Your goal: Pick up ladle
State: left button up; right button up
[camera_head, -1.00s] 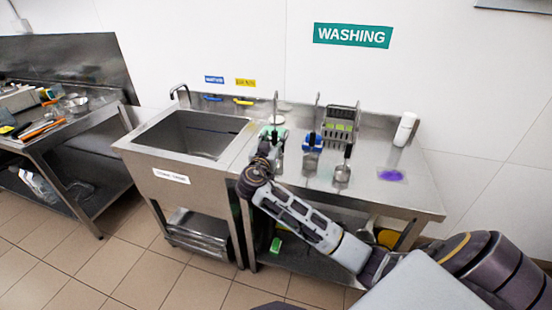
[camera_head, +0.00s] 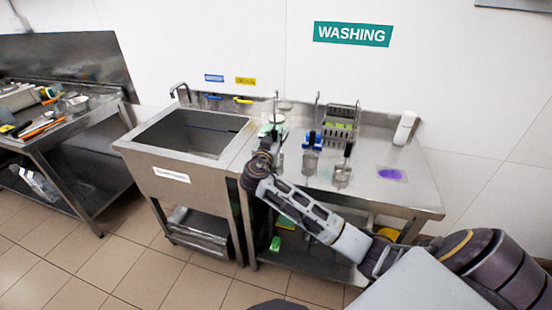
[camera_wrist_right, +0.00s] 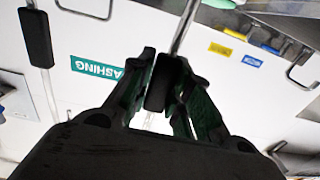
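My right gripper (camera_head: 264,147) is over the left part of the washing table. In the right wrist view its fingers (camera_wrist_right: 165,75) lie on both sides of a ladle's black handle (camera_wrist_right: 160,85), very close to it. Whether both fingers press on the handle cannot be told. The ladle's thin metal rod runs to the top edge of that picture, and its bowl is out of that view. In the head view the gripper partly hides this ladle. Another utensil with a black handle (camera_head: 348,149) and metal cup (camera_head: 342,174) stands to the right. My left gripper is not in view.
The sink (camera_head: 190,135) is left of the gripper. A blue-topped item (camera_head: 312,140), a metal rack (camera_head: 340,122), a white bottle (camera_head: 405,128) and a purple patch (camera_head: 390,174) are on the table (camera_head: 405,198). The table's front right is clear.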

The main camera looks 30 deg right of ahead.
grip_shut()
jog(key=shift+r, duration=0.15)
jog(key=shift+r, duration=4.9)
